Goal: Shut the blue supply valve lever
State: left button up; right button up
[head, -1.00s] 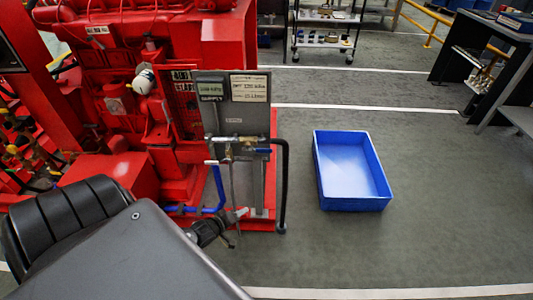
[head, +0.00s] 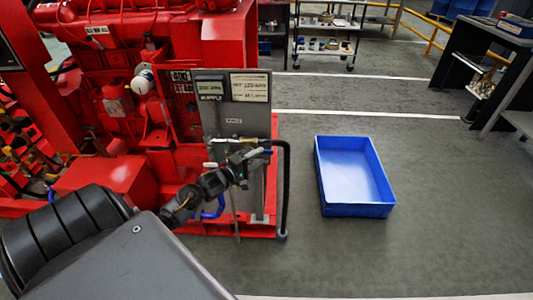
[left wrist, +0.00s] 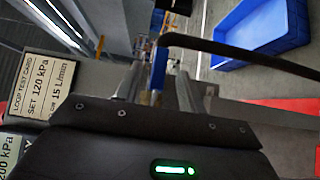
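My left gripper (head: 248,158) is at the brass valve pipework in front of the panel. It covers part of the valve. My right gripper is not in view.
The red pumpset (head: 105,175) stands left. A blue bin (head: 324,180) lies on otherwise clear floor to the right.

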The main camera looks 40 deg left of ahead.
aim_at(266, 153)
pick_arm(q)
jog(key=w, duration=0.4)
jog(key=shift+w+d, duration=0.35)
jog(key=shift+w, duration=0.05)
grip_shut()
